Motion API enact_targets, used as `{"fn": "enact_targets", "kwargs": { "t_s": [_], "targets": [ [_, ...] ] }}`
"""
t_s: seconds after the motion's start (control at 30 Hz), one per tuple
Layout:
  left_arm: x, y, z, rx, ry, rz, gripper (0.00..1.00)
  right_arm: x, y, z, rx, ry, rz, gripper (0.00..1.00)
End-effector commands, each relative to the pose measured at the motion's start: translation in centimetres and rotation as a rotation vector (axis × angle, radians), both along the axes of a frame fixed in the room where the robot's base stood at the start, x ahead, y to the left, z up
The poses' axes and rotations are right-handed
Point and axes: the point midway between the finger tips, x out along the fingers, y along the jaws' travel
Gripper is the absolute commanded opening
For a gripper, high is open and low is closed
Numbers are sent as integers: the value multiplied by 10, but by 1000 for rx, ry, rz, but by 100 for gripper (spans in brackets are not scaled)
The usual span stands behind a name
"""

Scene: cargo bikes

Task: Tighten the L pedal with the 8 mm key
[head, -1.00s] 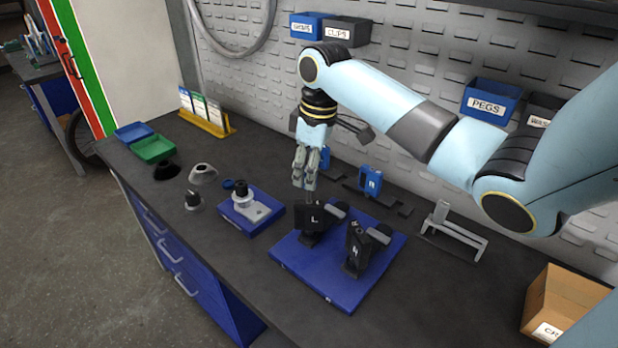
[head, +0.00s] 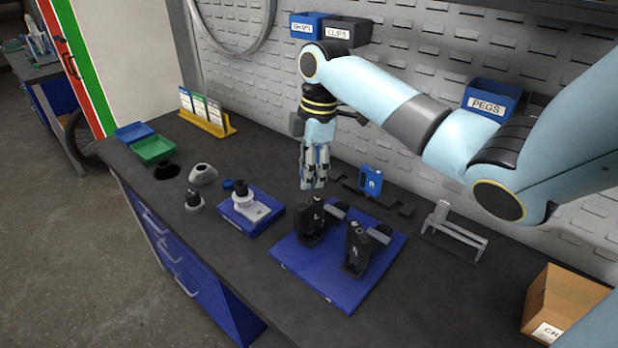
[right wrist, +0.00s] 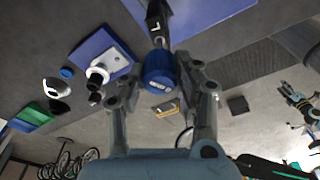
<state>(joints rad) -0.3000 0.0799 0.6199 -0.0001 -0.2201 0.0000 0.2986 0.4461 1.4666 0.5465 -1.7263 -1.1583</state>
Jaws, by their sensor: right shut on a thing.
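The L pedal (head: 311,222) is a black block with a grey tread, on a blue base plate (head: 318,280). A second, similar pedal (head: 358,249) stands to its right. My right gripper (head: 313,182) points down directly over the L pedal. It is shut on a blue key handle (right wrist: 160,70) in the right wrist view, with the L pedal (right wrist: 157,22) just beyond. The handle's marking is too small to read. The key's lower end is not clear, so I cannot tell how deep it sits. My left gripper is not in view.
Another blue-handled tool (head: 371,180) stands in a dark rack behind. A blue tray with a white part (head: 250,207) lies left of the base plate. A grey metal stand (head: 455,232) and a cardboard box (head: 565,305) are to the right. The bench front is clear.

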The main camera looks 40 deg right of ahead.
Motion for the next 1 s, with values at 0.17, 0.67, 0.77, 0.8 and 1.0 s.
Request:
{"fn": "enact_targets", "kwargs": {
  "t_s": [0.17,0.67,0.77,0.8,1.0],
  "targets": [
    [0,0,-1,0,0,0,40,-2,1,-4,5,10,286,0],
    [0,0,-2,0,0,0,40,-3,1,-5,5,11,465,0],
    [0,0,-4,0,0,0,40,-3,1,-4,5,11,598,0],
    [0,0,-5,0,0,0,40,-3,1,-5,6,11,669,0],
    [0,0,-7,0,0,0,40,-3,1,-5,7,10,946,0]
  ]
}}
